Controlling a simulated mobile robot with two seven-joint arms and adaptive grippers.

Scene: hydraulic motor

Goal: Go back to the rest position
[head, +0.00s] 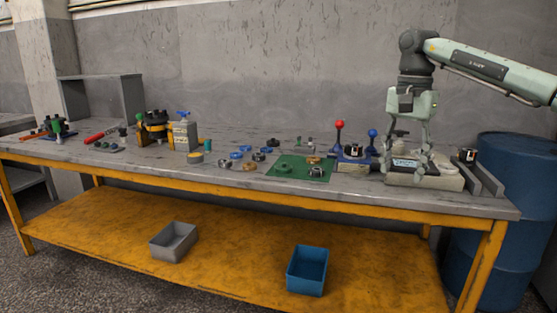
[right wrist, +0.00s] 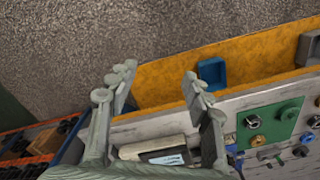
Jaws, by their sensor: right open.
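My right gripper (head: 409,160) hangs pointing down at the right end of the workbench (head: 225,180). It is over or just in front of a pale device with a small screen (head: 445,182); I cannot tell whether it touches it. In the right wrist view the two fingers of my right gripper (right wrist: 160,85) stand wide apart with nothing between their tips. The pale device (right wrist: 135,150) shows there near the base of the fingers. My left gripper is in neither view.
A red-knobbed lever (head: 339,124) and a blue-knobbed lever (head: 373,133) stand close left of the gripper. A green mat (head: 300,168) holds small parts. A blue barrel (head: 518,150) stands right of the bench. Grey (head: 173,241) and blue (head: 307,270) bins sit on the lower shelf.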

